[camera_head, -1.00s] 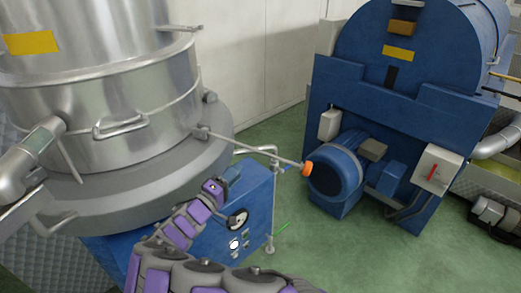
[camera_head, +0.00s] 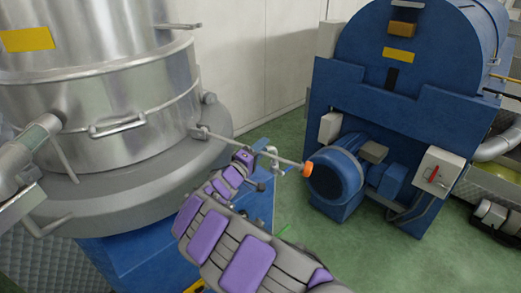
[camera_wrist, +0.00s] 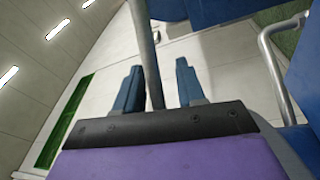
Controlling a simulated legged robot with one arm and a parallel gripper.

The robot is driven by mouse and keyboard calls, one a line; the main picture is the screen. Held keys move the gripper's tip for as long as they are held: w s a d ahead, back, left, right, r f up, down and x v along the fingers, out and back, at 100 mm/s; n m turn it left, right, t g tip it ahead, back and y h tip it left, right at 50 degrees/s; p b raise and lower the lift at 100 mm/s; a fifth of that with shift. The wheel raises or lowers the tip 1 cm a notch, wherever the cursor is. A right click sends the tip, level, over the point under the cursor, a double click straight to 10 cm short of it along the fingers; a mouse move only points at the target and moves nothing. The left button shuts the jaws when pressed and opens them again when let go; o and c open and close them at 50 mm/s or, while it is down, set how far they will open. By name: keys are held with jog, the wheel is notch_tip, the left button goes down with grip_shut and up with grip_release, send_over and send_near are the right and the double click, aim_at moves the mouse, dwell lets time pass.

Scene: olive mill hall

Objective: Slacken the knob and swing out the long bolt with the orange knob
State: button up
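The long bolt (camera_head: 222,140) is a thin grey rod running from the vessel's flange out to the right. The orange knob (camera_head: 308,169) is at its free end, standing clear of the flange. My gripper (camera_head: 262,148) is at the middle of the bolt in the head view, short of the knob. In the wrist view my gripper (camera_wrist: 158,80) has its two blue fingers apart, with a grey rod, apparently the bolt (camera_wrist: 145,50), showing between them. Neither finger visibly touches it, and the depth between them is unclear. The knob is outside the wrist view.
The steel vessel (camera_head: 110,90) stands at left on a wide grey flange (camera_head: 150,190) above a blue cabinet (camera_head: 135,255). A bent pipe rail (camera_wrist: 272,65) is near the gripper's right in the wrist view. A blue machine with a motor (camera_head: 335,175) stands behind the knob.

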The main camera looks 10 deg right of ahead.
grip_shut()
dwell(0.3)
dwell(0.3)
